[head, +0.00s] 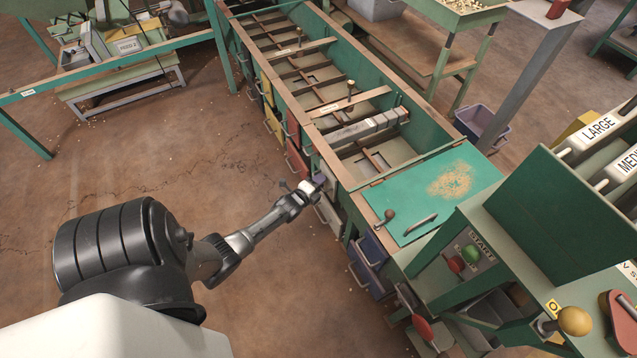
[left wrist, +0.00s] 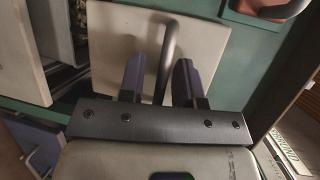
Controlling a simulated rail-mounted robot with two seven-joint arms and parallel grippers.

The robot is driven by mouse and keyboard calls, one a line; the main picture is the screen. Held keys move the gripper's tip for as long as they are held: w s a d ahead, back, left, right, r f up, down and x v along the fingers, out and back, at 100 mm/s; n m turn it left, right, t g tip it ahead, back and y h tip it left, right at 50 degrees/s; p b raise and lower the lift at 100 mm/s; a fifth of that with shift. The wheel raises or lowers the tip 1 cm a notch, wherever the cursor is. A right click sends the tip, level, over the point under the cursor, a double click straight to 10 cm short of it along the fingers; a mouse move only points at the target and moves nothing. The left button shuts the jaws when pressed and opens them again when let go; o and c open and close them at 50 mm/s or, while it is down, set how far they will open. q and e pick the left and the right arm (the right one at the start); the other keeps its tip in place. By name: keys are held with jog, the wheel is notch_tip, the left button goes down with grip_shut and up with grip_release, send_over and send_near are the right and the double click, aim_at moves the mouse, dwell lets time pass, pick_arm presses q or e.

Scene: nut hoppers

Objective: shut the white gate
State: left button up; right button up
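A pale, off-white gate panel (left wrist: 112,45) with a dark bar handle (left wrist: 168,48) fills the middle of the left wrist view. My left gripper (left wrist: 159,82) is at this handle; its two fingers stand apart, one on each side of the bar, with gaps visible. In the head view my left gripper (head: 318,182) is at the hopper row's side and hides part of that panel. A second white panel (head: 328,214) shows just beyond it, also at the left edge of the wrist view (left wrist: 22,58), beside a dark opening holding nuts. My right gripper is not in view.
Red (head: 296,160) and yellow (head: 272,124) gates lie farther along the green hopper bench (head: 408,105). A blue bin-like gate (head: 368,262) is nearer. The control box with a green button (head: 471,254) is at right. Floor left of the bench is clear.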

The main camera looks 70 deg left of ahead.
pick_arm(q)
jog(key=shift+r, duration=0.1)
jog(key=p+v, duration=0.7)
jog(key=v, duration=0.7)
jog(key=shift+a, duration=0.1)
dwell(0.5)
